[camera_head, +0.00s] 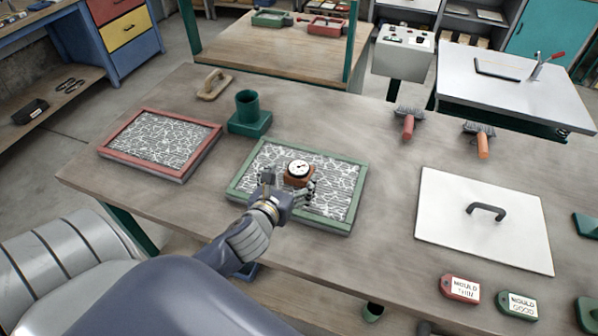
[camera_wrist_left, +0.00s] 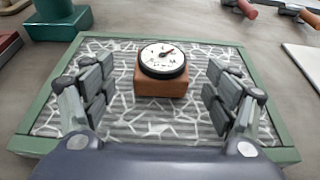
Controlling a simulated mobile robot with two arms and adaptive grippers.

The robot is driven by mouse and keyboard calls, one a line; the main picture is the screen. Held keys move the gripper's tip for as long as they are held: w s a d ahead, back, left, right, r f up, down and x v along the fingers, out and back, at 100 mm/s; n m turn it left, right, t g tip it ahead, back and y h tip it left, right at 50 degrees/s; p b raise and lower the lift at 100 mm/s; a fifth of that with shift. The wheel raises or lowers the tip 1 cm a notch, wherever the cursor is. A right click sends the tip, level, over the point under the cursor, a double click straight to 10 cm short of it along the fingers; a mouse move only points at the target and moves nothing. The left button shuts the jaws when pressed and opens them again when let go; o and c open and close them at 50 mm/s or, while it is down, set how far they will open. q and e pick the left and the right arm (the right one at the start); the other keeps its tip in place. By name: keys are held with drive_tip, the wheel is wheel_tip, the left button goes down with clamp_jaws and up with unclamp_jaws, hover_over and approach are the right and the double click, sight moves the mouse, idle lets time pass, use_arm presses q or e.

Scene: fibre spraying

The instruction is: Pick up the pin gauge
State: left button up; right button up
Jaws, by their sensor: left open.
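The pin gauge (camera_head: 298,173) has a round white dial with a black rim on a small brown block. It stands upright on the patterned panel of the green-framed tray (camera_head: 238,185). In the left wrist view the gauge (camera_wrist_left: 162,82) sits between and beyond my open fingers, with clear gaps on both sides. My left gripper (camera_head: 289,190) is open and low over the green-framed tray (camera_wrist_left: 275,130), just in front of the gauge. It also shows in the left wrist view (camera_wrist_left: 160,100), with nothing held. My right gripper is not in view.
A red-framed tray (camera_head: 197,157) lies to the left. A green cup holder (camera_head: 249,122) and a wooden float (camera_head: 214,84) stand behind. Two brushes (camera_head: 409,124), a white board with a handle (camera_head: 450,220) and mould tags (camera_head: 461,289) lie to the right. Bare tabletop separates them.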

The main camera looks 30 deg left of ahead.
sight(298, 172)
use_arm(q)
drive_tip(key=shift+w+a+f, duration=0.1)
drive_tip(key=shift+w, duration=0.25)
drive_tip(key=p+x, duration=0.1)
drive_tip(key=x, duration=0.3)
drive_tip(key=shift+w+f, duration=0.2)
drive_tip(key=shift+w, duration=0.05)
drive_tip(key=shift+w+f, duration=0.2)
drive_tip(key=shift+w, duration=0.1)
drive_tip(key=shift+s, duration=0.1)
drive_tip(key=c, duration=1.3)
drive_tip(key=shift+r, duration=0.1)
drive_tip(key=shift+c, duration=0.6)
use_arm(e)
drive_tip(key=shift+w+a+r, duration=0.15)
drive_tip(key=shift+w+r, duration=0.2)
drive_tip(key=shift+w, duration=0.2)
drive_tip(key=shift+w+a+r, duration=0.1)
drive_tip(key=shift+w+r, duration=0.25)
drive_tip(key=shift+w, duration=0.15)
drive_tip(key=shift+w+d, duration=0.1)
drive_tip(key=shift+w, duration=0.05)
